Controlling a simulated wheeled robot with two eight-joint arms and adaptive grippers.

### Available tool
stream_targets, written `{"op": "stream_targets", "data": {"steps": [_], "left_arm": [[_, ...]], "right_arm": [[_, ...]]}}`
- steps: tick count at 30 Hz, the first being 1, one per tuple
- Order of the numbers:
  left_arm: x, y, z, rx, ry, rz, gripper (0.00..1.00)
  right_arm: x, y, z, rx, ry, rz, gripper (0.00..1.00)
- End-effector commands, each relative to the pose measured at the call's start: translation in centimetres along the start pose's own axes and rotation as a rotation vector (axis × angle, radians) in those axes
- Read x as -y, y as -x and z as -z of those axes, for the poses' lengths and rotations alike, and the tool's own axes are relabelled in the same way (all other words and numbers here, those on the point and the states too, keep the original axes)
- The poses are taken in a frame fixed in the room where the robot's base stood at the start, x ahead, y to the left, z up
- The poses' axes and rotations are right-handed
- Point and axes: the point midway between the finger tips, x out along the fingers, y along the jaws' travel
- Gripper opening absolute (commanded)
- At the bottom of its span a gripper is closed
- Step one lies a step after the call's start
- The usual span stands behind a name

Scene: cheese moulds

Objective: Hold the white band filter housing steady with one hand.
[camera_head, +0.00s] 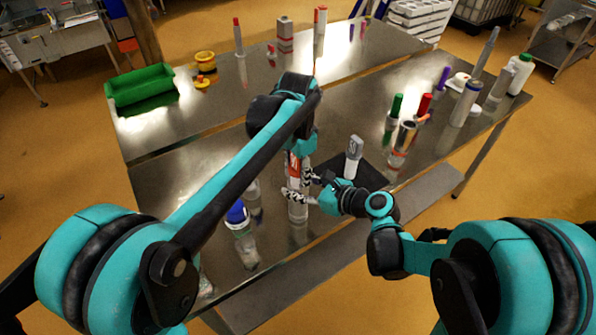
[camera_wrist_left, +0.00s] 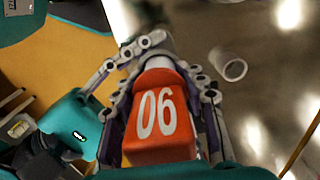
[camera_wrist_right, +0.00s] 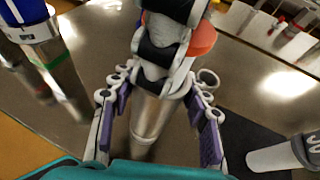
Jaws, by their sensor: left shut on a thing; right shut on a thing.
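A clear, metallic-looking cylindrical housing (camera_head: 297,211) stands upright near the front edge of the table. My right gripper (camera_head: 310,190) is shut around it from the right. My left gripper (camera_wrist_left: 160,85) is shut on an orange-red cartridge (camera_wrist_left: 160,115) marked with white digits. The cartridge (camera_head: 293,165) is above the housing in the head view, and my left arm partly hides it. Whether it touches the housing is hidden.
A grey numbered piece (camera_head: 353,152) stands on a dark mat (camera_head: 375,182) to the right. A blue-capped container (camera_head: 240,222) stands at the left. Several bottles and coloured pieces stand at the right back. A green bin (camera_head: 140,88) is on the far table.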

Motion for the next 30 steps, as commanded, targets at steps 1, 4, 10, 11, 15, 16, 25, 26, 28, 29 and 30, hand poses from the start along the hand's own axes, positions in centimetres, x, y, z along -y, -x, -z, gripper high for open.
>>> {"op": "stream_targets", "data": {"steps": [1,4,10,11,15,16,25,26,28,29,30], "left_arm": [[0.0,-0.1,0.0,0.0,0.0,0.0,0.11],[0.0,-0.4,0.0,0.0,0.0,0.0,0.11],[0.0,-0.3,0.0,0.0,0.0,0.0,0.66],[0.0,-0.3,0.0,0.0,0.0,0.0,0.66],[0.0,-0.3,0.0,0.0,0.0,0.0,0.66],[0.0,-0.3,0.0,0.0,0.0,0.0,0.66],[0.0,3.9,0.0,0.0,0.0,0.0,0.66],[0.0,4.6,0.0,0.0,0.0,0.0,0.66],[0.0,6.2,0.0,0.0,0.0,0.0,0.66],[0.0,6.8,0.0,0.0,0.0,0.0,0.66],[0.0,7.7,0.0,0.0,0.0,0.0,0.66]], "right_arm": [[0.0,0.0,0.0,0.0,0.0,0.0,0.06],[0.0,0.0,0.0,0.0,0.0,0.0,0.06],[0.0,0.0,0.0,0.0,0.0,0.0,0.06],[0.0,0.0,0.0,0.0,0.0,0.0,0.06],[0.0,0.0,0.0,0.0,0.0,0.0,0.06],[0.0,0.0,0.0,0.0,0.0,0.0,0.06],[0.0,0.0,0.0,0.0,0.0,0.0,0.06],[0.0,0.0,0.0,0.0,0.0,0.0,0.06],[0.0,0.0,0.0,0.0,0.0,0.0,0.06],[0.0,0.0,0.0,0.0,0.0,0.0,0.06],[0.0,0.0,0.0,0.0,0.0,0.0,0.06]]}}
